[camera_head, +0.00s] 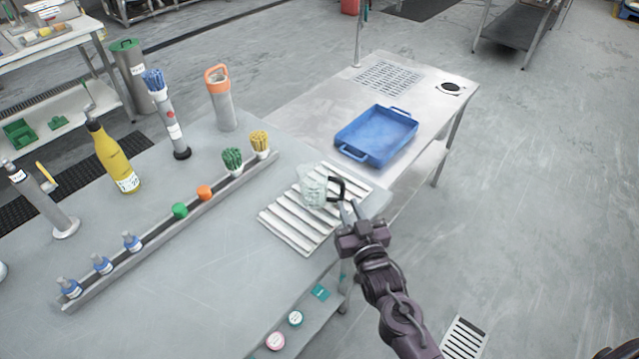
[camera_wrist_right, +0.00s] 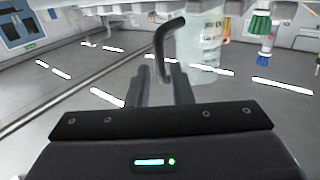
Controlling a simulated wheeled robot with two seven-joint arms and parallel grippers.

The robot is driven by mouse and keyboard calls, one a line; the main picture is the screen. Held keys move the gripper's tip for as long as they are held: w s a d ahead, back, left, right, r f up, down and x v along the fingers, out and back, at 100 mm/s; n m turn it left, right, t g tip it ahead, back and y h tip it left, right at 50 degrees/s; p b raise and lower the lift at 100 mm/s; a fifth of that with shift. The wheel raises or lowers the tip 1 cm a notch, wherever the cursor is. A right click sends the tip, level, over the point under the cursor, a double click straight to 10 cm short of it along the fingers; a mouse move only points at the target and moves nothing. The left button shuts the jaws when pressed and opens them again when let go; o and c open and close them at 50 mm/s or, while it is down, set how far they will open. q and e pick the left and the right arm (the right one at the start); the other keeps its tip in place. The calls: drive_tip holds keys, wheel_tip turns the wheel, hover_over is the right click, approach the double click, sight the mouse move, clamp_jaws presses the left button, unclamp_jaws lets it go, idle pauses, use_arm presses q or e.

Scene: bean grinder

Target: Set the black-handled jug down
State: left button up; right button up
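The clear jug (camera_head: 312,187) with a black handle (camera_head: 337,188) appears upright over the white slatted rack (camera_head: 290,229) on the near table. I cannot tell whether its base touches the slats. My right gripper (camera_head: 349,210) reaches in from the lower right to the handle. The jug's pale, see-through body (camera_wrist_right: 203,48) is just beyond, to the right. My left gripper is not in view.
A long rail (camera_head: 160,236) with small bottles, caps and brushes lies left of the rack. A blue tray (camera_head: 376,134) sits on the lower table behind. An orange-topped container (camera_head: 220,98) and a yellow bottle (camera_head: 113,155) stand farther left. The near tabletop's front is clear.

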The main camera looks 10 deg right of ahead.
sight(343, 193)
drive_tip(key=w, duration=0.1)
drive_tip(key=w+p, duration=0.1)
drive_tip(key=w, duration=0.2)
drive_tip(key=shift+w+a+r, duration=0.15)
drive_tip(key=shift+w+r, duration=0.2)
drive_tip(key=shift+w+f+p, duration=0.15)
drive_tip(key=shift+w+p, duration=0.15)
drive_tip(key=shift+w, duration=0.25)
clamp_jaws()
